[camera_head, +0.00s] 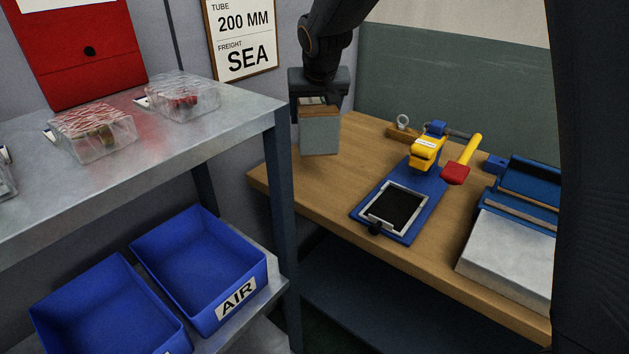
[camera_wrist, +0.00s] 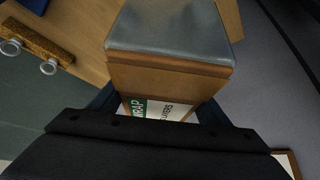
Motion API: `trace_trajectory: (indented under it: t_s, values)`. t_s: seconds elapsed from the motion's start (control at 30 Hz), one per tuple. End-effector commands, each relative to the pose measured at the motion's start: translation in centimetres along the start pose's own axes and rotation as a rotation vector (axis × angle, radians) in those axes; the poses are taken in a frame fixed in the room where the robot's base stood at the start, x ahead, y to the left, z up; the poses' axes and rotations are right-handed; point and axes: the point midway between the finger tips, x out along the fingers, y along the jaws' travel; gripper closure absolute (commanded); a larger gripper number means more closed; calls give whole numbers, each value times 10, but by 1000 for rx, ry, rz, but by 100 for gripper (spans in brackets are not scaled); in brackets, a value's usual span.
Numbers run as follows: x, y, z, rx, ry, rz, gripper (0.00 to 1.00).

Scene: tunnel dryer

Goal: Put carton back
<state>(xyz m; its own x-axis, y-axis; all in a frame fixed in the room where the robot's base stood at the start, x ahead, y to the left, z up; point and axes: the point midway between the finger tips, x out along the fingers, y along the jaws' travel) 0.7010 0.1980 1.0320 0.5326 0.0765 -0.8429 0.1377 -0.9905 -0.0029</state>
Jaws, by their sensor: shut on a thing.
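My gripper (camera_head: 318,97) is shut on a carton (camera_head: 319,134) and holds it up near the left end of the wooden workbench (camera_head: 340,180). In the head view the carton has a grey face and a brown upper part. In the wrist view the carton (camera_wrist: 165,75) shows a grey end, brown sides and a label with green and white print, partly hidden by my gripper (camera_wrist: 160,112). From these views I cannot tell whether the carton touches the bench.
A metal shelf (camera_head: 165,145) at left holds clear packs (camera_head: 95,133). Below are blue bins (camera_head: 190,255), one labelled AIR. On the bench are a blue clamp board (camera_head: 370,217), a red and yellow tool (camera_head: 462,160) and a grey-blue machine (camera_head: 500,255).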

Motion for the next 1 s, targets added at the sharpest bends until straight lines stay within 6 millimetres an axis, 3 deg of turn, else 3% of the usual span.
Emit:
trace_trajectory:
  t_s: [0.13,0.4,1.0]
  values:
    - [7,0,-3,11,4,11,86]
    - [41,0,19,12,3,11,86]
    - [84,0,46,13,5,10,86]
